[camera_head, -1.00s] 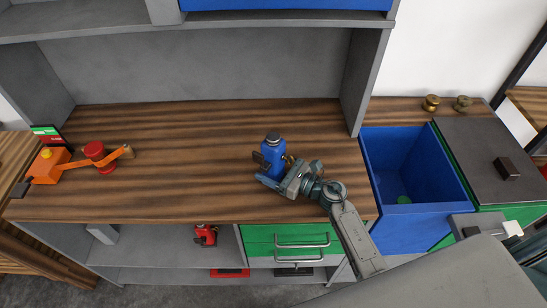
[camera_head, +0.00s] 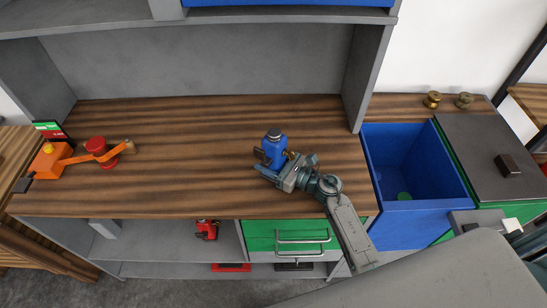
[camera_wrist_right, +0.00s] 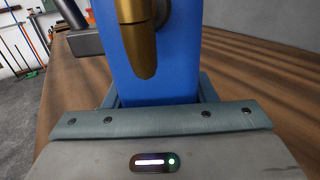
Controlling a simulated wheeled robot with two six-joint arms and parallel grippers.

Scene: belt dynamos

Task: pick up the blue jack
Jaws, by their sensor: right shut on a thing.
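The blue jack (camera_head: 275,148) stands upright at the front right part of the wooden worktop (camera_head: 190,185), with a dark grey cap on top. My right gripper (camera_head: 272,172) reaches in from the right and is shut on the jack's lower body. In the right wrist view the jack's blue body (camera_wrist_right: 170,80) fills the space between the fingers, with a brass part in front of it. I cannot tell whether its base is clear of the worktop.
An orange device with a red knob (camera_head: 100,150) sits at the left of the worktop. A blue bin (camera_head: 415,215) stands to the right, beside a dark lid (camera_head: 490,160). Green drawers (camera_head: 262,235) and a red jack (camera_head: 207,229) are below. The worktop's middle is clear.

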